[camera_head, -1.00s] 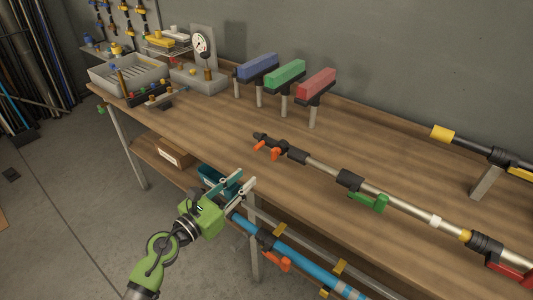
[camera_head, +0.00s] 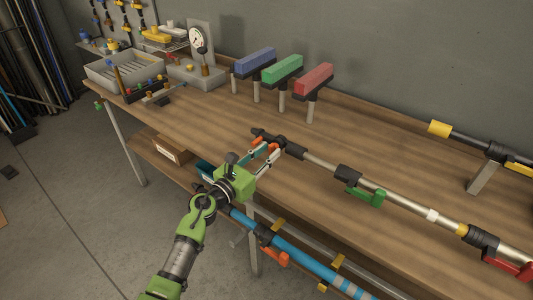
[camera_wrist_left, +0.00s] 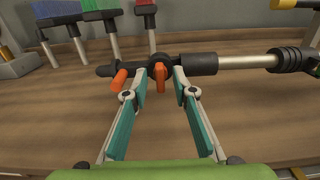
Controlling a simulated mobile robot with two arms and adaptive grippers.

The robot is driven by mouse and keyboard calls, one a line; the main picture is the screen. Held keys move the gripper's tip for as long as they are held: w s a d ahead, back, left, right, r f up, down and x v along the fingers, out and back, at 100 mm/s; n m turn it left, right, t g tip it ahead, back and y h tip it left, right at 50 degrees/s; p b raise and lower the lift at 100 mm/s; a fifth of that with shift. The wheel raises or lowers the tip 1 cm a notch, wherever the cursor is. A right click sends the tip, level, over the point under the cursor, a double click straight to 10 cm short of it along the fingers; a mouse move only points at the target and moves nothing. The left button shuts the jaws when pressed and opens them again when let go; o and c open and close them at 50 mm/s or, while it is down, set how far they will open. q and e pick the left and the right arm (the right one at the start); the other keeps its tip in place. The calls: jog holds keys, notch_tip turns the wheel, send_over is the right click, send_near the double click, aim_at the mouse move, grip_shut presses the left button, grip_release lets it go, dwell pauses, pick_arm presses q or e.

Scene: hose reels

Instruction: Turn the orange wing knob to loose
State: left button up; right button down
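The orange wing knob (camera_wrist_left: 160,78) sits on the black fitting (camera_wrist_left: 158,64) at the end of a metal pole lying along the bench. A second orange lever (camera_wrist_left: 119,79) hangs from the same fitting just to its left. My left gripper (camera_wrist_left: 161,74) is open, one finger on each side of the wing knob, with visible gaps. In the head view the left gripper (camera_head: 268,150) reaches over the bench edge to the fitting and partly covers the orange parts. My right gripper is not in view.
A green lever (camera_head: 368,195) is further along the pole. Blue, green and red blocks (camera_head: 314,79) stand on posts behind. A blue pole (camera_head: 300,257) with an orange lever (camera_head: 275,257) runs below the bench edge. The bench middle is clear.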

pick_arm(q)
grip_shut()
jog(key=shift+n, duration=0.3)
jog(key=n+p, duration=0.1)
jog(key=n, duration=0.2)
jog(key=shift+a+p, duration=0.1)
jog(key=shift+p, duration=0.3)
jog(key=n+p, duration=0.1)
jog(key=n, duration=0.4)
jog(key=n+p, duration=0.2)
jog(key=n, duration=0.3)
jog(key=shift+w+a+f, duration=0.1)
jog(key=n+p, duration=0.1)
jog(key=n, duration=0.5)
jog(key=shift+f, duration=0.2)
jog(key=shift+n, duration=0.4)
grip_release()
